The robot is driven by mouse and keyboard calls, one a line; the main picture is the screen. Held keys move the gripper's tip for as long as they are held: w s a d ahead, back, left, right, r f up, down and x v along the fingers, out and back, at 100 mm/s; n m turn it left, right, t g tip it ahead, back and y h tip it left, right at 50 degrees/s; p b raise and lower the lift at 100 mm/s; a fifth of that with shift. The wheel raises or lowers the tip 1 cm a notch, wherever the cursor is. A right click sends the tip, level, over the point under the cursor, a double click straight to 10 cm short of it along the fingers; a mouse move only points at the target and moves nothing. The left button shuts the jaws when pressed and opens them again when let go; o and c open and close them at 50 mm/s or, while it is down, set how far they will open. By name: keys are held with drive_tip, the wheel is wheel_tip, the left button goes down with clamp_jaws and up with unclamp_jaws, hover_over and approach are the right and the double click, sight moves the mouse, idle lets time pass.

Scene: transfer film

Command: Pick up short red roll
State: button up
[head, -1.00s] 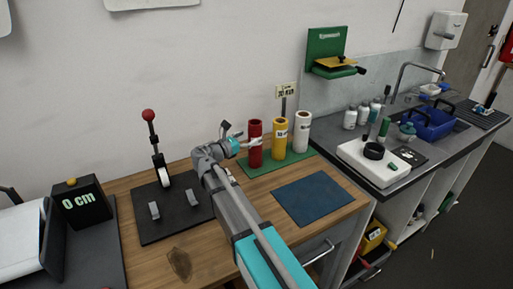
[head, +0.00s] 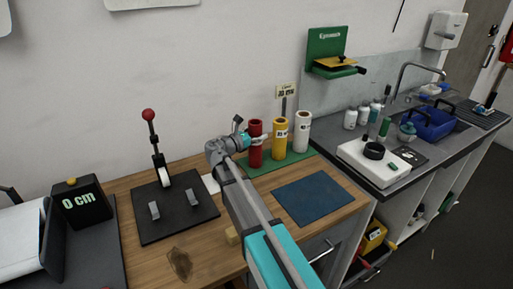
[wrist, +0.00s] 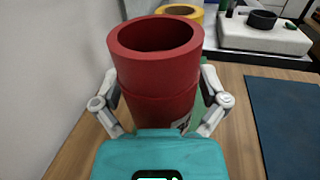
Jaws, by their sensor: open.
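The red roll (head: 256,153) stands upright at the left end of the green mat (head: 262,166), beside a yellow roll (head: 280,139) and a white roll (head: 302,132). In the wrist view the red roll (wrist: 155,75) is large, with its hollow top facing me. My gripper (wrist: 158,95) is open, with one finger on each side of the red roll. Whether the fingers touch it I cannot tell. In the head view my gripper (head: 252,140) is at the roll's upper half, coming from the left. The roll's lower part is partly hidden behind my gripper in the wrist view.
A black lever device (head: 175,208) with a red knob stands left of my arm. A blue mat (head: 314,198) lies flat to the right. A small sign (head: 286,91) stands behind the rolls, close to the wall.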

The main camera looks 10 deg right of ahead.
sight(259, 126)
drive_tip(key=shift+w+d, duration=0.2)
drive_tip(key=shift+d, duration=0.15)
idle(0.3)
drive_tip(key=c, duration=1.1)
drive_tip(key=shift+r, duration=0.15)
wheel_tip(259, 126, up, 3)
drive_tip(key=p, duration=0.2)
drive_tip(key=shift+f+p, duration=0.2)
drive_tip(key=shift+p, duration=0.2)
drive_tip(key=shift+c, duration=0.2)
drive_tip(key=s+a+r+p, duration=0.1)
drive_tip(key=s+r+p, duration=0.9)
drive_tip(key=s, duration=0.4)
drive_tip(key=shift+a, duration=0.35)
drive_tip(key=shift+r, duration=0.1)
